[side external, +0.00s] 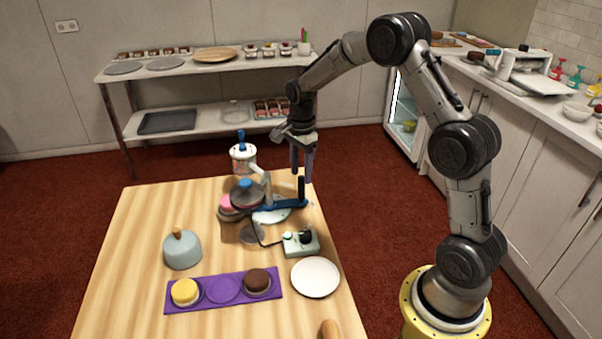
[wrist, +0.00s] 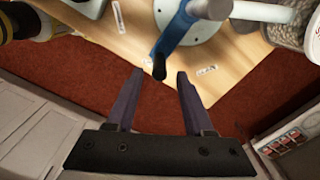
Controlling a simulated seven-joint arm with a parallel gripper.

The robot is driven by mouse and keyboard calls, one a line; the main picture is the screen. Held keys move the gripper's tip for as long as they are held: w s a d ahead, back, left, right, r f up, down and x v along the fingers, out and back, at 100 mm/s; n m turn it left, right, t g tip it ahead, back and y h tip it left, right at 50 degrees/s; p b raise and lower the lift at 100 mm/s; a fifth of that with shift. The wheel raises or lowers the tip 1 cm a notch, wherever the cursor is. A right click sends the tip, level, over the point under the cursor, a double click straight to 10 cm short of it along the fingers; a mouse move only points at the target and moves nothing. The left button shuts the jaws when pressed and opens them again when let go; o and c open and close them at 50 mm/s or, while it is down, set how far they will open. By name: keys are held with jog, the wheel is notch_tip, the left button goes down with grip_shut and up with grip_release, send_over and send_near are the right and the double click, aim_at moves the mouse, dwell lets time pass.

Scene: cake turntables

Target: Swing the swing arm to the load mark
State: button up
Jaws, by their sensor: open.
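The swing arm (side external: 287,204) is a blue bar at the turntable stand, with a black upright handle (side external: 301,189) at its outer end. In the wrist view the blue bar (wrist: 176,33) points toward me and ends in the black handle (wrist: 159,67). My gripper (side external: 301,172) is open, pointing down above and around the handle's top as seen from the side. In the wrist view the handle lies between the fingertips of my gripper (wrist: 160,73); contact cannot be told. Two small white labels, (wrist: 118,17) and (wrist: 207,71), lie on either side of the bar; their text is unreadable.
A white post with a jar (side external: 243,158) stands behind. A control box (side external: 300,243), white plate (side external: 315,277), purple tray (side external: 224,291) with cakes and a grey dome (side external: 183,251) are nearer the front. The table's right edge is close to the handle.

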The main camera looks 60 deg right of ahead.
jog(key=shift+r, duration=2.9)
jog(key=s+a+r+n+t, duration=0.25)
jog(key=s+a+r, duration=0.25)
jog(key=r, duration=0.3)
jog(key=s+a+r+n+t, duration=0.2)
jog(key=s+a+r+n, duration=0.1)
jog(key=s+a+r, duration=0.4)
jog(key=s+a+f+n, duration=0.1)
jog(key=s+f+n, duration=0.1)
jog(key=s+n, duration=0.5)
jog(key=s+a+f+n+t, duration=0.1)
jog(key=s+f+n, duration=0.1)
jog(key=s+n, duration=0.6)
jog(key=shift+a+f+n, duration=0.25)
jog(key=shift+a+n, duration=0.05)
jog(key=shift+n, duration=0.05)
